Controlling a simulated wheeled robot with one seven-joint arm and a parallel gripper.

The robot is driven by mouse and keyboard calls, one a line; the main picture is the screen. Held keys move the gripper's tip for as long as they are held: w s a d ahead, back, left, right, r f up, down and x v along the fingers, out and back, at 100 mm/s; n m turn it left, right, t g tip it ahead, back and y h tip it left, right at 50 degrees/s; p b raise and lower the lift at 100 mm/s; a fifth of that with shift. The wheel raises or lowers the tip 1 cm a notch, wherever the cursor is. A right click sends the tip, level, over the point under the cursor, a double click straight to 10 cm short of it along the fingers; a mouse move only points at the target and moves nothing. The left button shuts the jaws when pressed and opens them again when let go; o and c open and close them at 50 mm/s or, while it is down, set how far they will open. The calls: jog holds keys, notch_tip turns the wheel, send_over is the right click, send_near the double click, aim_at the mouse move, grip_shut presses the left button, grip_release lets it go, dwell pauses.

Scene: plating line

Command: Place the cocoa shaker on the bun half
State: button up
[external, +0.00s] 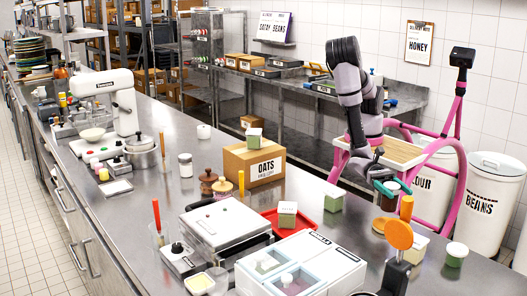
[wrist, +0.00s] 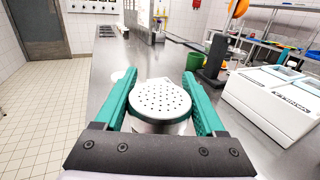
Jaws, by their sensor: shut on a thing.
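The cocoa shaker (wrist: 160,98) has a pale lid full of small holes and shows in the middle of the wrist view. My gripper (wrist: 158,100) has teal fingers, one on each side of the shaker, and is shut on it. In the external view my gripper (external: 385,189) is at the right, above the steel counter, with the shaker partly hidden between the fingers. I cannot pick out the bun half for sure in either view. A pale round thing (wrist: 122,75) shows partly behind the left finger in the wrist view; I cannot tell what it is.
Near my gripper stand a dark stand with an orange disc (external: 398,235), a green jar (external: 456,255) and pale-topped boxes. A white two-lidded unit (external: 325,262), a red tray (external: 309,225) and an OATS carton (external: 254,164) are left of it. In the wrist view the counter's left side is mostly clear.

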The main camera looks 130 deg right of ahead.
aim_at(395, 203)
jog(key=shift+f, duration=2.1)
jog(key=shift+f, duration=0.1)
jog(key=o, duration=1.5)
